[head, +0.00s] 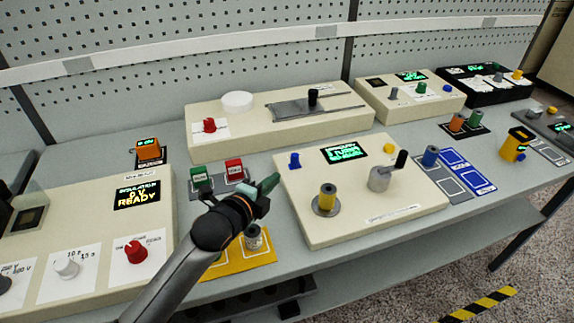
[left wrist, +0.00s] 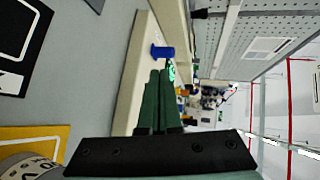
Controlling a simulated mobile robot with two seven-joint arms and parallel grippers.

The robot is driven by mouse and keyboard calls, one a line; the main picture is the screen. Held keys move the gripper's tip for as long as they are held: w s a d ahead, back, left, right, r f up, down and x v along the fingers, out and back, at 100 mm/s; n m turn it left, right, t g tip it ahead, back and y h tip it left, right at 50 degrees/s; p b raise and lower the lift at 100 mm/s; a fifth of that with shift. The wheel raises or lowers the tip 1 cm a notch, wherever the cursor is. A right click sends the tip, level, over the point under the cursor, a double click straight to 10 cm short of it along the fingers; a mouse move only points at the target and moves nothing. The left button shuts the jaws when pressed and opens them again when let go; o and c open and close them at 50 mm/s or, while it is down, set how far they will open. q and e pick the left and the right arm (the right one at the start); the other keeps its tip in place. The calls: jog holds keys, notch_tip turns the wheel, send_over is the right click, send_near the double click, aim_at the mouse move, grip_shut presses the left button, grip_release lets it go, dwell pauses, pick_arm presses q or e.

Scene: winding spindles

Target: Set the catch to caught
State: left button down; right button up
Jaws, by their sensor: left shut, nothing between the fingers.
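The winding unit (head: 325,225) is a cream box with a green-lit display (head: 344,152), a yellow spool on a spindle (head: 326,200) and a grey crank with a black handle (head: 380,178). A small blue peg (head: 295,160) stands upright at its back left corner; it looks like the catch, but I see no readable label. My left gripper (head: 272,184) is shut and empty just left of the unit, in front of the peg. In the left wrist view, the green fingers (left wrist: 160,90) point toward the blue peg (left wrist: 162,51), apparently short of it. My right gripper is out of view.
Green (head: 201,177) and red (head: 235,170) blocks stand just behind my left gripper. A yellow mat (head: 225,265) with a labelled spool (head: 253,238) lies below the arm. An insulation tester (head: 100,235) is at left. A long cream unit (head: 270,130) stands behind.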

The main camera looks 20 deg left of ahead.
aim_at(294, 161)
pick_arm(q)
jog(key=x, duration=0.5)
jog(key=r+x, duration=0.1)
jog(key=x, duration=0.1)
jog(key=shift+w, duration=0.45)
jog(key=shift+d, duration=0.2)
